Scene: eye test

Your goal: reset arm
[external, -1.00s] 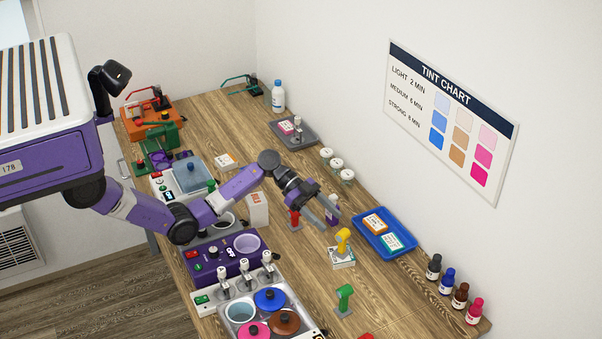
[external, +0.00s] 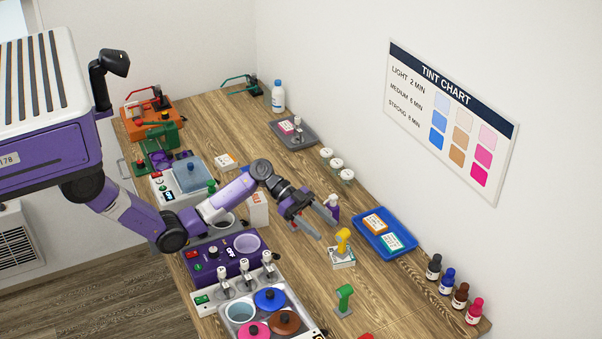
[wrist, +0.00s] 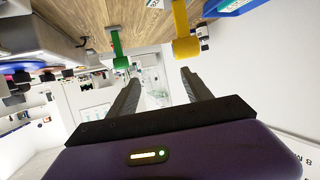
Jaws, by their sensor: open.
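My gripper (external: 324,223) is open, with nothing between its fingers. In the external view it hangs over the middle of the wooden bench, near a purple spray bottle (external: 332,207) and up and left of a yellow-handled tool (external: 343,240). In the wrist view the two dark fingers (wrist: 160,92) stand apart. The yellow tool (wrist: 181,30) and a green-handled tool (wrist: 117,48) appear beyond them.
A blue tray (external: 402,248) with two cards lies right of my gripper. A purple heater unit (external: 215,262) and a station with coloured lids (external: 285,323) stand along the near edge. Bare wood (external: 390,301) shows right of the green tool (external: 344,300).

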